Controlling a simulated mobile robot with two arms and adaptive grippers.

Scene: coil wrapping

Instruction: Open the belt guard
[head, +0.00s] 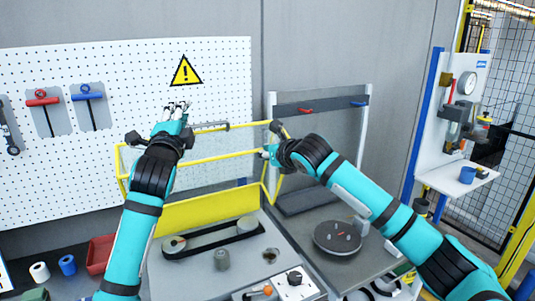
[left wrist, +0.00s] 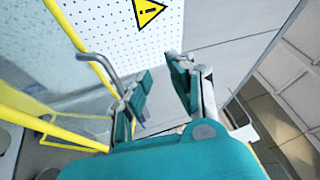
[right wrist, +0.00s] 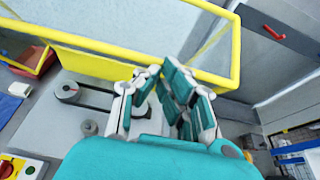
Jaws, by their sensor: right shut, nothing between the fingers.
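The belt guard (head: 205,158), a yellow frame with a clear pane and a solid yellow lower panel (head: 208,209), stands raised behind the belt (head: 225,240), which lies uncovered. A grey bar handle (head: 212,127) sits on its top rail; it also shows in the left wrist view (left wrist: 100,66). My left gripper (head: 178,107) is open at the handle's left end, with the bar beside one finger and nothing visible between the fingers. My right gripper (head: 268,151) is shut and empty by the guard's right edge; its fingers show in the right wrist view (right wrist: 165,80).
A pegboard (head: 60,180) with hanging tools and a warning sign (head: 186,72) is behind. A control box (head: 293,285) is at the front. A round dark plate (head: 337,237) lies to the right. A red bin (head: 100,254) and tape rolls are at left.

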